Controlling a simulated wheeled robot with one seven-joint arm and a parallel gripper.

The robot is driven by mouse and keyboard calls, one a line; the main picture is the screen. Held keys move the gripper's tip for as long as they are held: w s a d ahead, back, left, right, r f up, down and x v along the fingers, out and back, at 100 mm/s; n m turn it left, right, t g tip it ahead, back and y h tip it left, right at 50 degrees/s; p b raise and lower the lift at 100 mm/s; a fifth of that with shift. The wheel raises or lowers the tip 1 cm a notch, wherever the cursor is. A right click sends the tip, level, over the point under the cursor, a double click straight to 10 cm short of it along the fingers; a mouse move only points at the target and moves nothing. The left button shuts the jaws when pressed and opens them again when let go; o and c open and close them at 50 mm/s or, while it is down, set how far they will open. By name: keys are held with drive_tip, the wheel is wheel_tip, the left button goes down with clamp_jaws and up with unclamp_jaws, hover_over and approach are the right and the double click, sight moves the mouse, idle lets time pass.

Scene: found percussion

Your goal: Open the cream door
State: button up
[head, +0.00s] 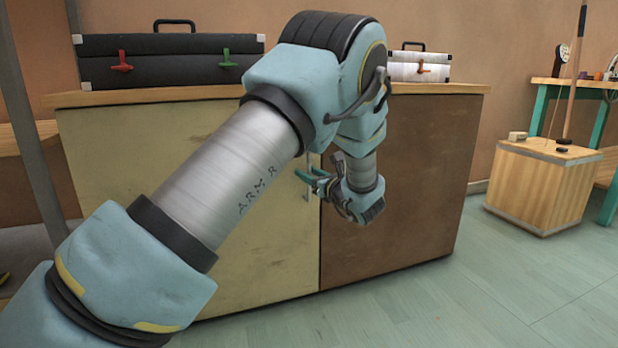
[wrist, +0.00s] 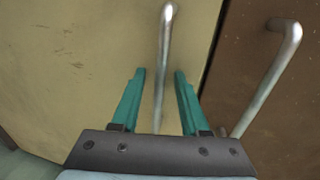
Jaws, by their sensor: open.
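The cream door (head: 255,240) is the left door of a low cabinet and looks shut, flush beside the brown door (head: 400,190). It fills the left of the wrist view (wrist: 75,70). Its upright metal bar handle (wrist: 164,60) stands near its right edge; in the head view the handle (head: 308,190) is partly hidden by my gripper. My gripper (head: 312,178) is open in front of the handle. In the wrist view its teal fingers (wrist: 160,75) lie one on each side of the bar, with gaps visible. I cannot tell how deep the bar sits between them.
The brown door's handle (wrist: 270,80) is close to the right finger. A black case (head: 170,62) and a silver case (head: 420,66) stand on the cabinet top (head: 210,92). A wooden box (head: 540,185) stands at the right. The floor (head: 450,300) in front is clear.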

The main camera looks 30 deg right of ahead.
clamp_jaws()
idle(0.3)
idle(1.1)
